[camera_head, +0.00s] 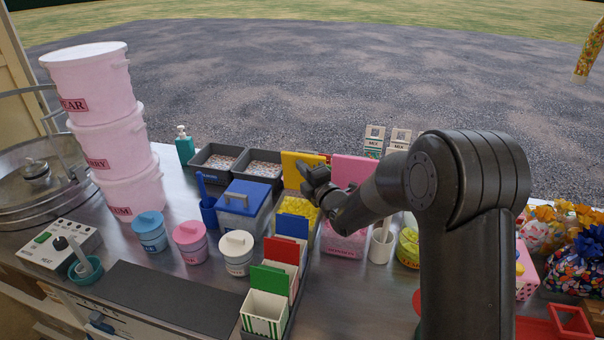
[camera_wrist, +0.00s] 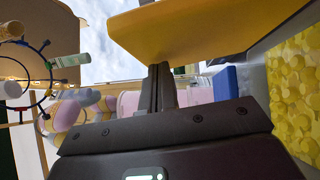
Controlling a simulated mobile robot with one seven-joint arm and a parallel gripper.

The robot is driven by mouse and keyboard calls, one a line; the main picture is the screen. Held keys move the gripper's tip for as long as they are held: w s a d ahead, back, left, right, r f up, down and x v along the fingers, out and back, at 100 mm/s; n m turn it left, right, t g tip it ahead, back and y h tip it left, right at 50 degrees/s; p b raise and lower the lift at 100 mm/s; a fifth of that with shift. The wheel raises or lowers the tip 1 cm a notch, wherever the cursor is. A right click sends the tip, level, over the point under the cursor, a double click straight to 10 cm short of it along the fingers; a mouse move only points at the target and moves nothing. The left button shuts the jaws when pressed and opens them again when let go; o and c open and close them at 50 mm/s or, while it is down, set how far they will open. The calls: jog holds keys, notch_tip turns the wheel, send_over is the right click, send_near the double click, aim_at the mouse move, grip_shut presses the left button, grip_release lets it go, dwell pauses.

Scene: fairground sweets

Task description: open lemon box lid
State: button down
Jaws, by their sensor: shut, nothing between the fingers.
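The lemon box (camera_head: 299,207) stands in the middle of the counter, with yellow sweets showing inside. Its yellow lid (camera_head: 298,165) is raised and stands roughly upright at the back of the box. My gripper (camera_head: 308,172) is shut and empty, in front of the lid and above the sweets. In the wrist view the shut fingers (camera_wrist: 159,85) point up to the underside edge of the yellow lid (camera_wrist: 195,28); I cannot tell whether they touch it. The yellow sweets (camera_wrist: 295,95) show at the right there.
A pink box (camera_head: 345,240) with a raised pink lid (camera_head: 353,171) is just right, partly behind my arm. A blue-lidded container (camera_head: 243,205) is close on the left. Blue, red and green cards stand in front. Stacked pink tubs (camera_head: 100,130) rise at far left.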

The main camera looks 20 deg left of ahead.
jog(key=w, duration=0.2)
jog(key=shift+w+r+m+g+h, duration=0.3)
jog(key=shift+m, duration=0.1)
